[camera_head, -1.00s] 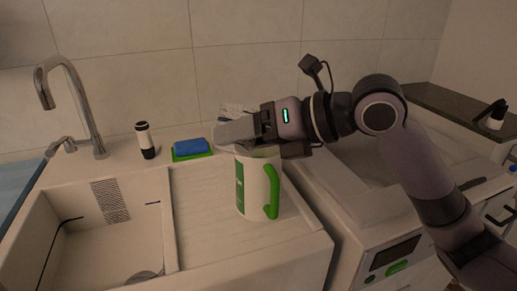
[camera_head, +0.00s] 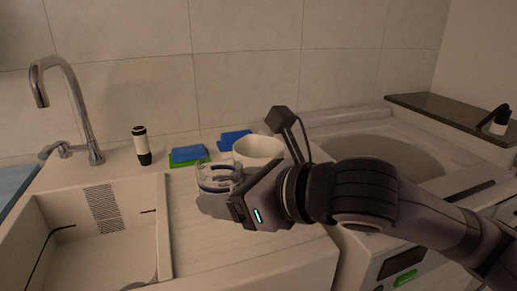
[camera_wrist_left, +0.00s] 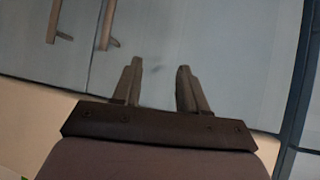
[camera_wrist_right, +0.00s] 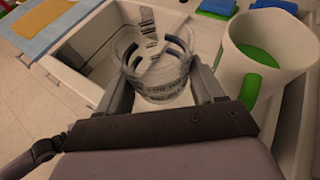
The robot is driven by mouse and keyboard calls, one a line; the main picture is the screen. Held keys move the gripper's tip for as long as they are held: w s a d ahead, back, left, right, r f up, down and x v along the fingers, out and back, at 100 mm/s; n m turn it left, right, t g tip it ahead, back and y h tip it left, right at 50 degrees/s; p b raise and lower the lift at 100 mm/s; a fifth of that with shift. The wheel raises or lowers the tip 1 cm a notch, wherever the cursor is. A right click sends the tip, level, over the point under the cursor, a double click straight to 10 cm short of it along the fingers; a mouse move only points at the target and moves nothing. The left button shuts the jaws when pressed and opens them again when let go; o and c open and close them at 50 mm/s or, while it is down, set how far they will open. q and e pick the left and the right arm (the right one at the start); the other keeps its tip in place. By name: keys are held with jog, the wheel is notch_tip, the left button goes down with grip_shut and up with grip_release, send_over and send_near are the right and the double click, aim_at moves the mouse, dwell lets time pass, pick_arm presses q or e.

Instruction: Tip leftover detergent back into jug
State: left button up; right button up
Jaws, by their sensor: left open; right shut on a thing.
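My right gripper (camera_head: 222,196) is shut on a clear measuring cup (camera_head: 217,176) with dark blue bands. The cup looks roughly upright, its open top facing up, in front and to the left of the jug. The cup also shows between the fingers in the right wrist view (camera_wrist_right: 158,80). The white jug (camera_head: 258,150) stands upright on the counter, its lower part hidden behind my gripper. In the right wrist view the jug (camera_wrist_right: 228,68) shows green liquid inside and a green handle. My left gripper (camera_wrist_left: 155,88) is open and empty in the left wrist view.
A sink basin (camera_head: 95,235) with a tall tap (camera_head: 75,110) lies left. A washing machine (camera_head: 375,150) stands right. Pale cabinet doors (camera_wrist_left: 210,40) face my left gripper.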

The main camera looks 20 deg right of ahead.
aim_at(206, 163)
jog(key=shift+r+p, duration=2.6)
jog(key=shift+p, duration=0.25)
jog(key=shift+f, duration=0.1)
jog(key=w+d+r+m+t+h+p, duration=0.1)
jog(key=d+m+h+p, duration=0.4)
jog(key=d, duration=0.8)
jog(key=shift+w+d+r+m+t+h, duration=0.2)
jog(key=shift+w+m+t+h, duration=0.7)
jog(key=shift+w+m+h, duration=0.4)
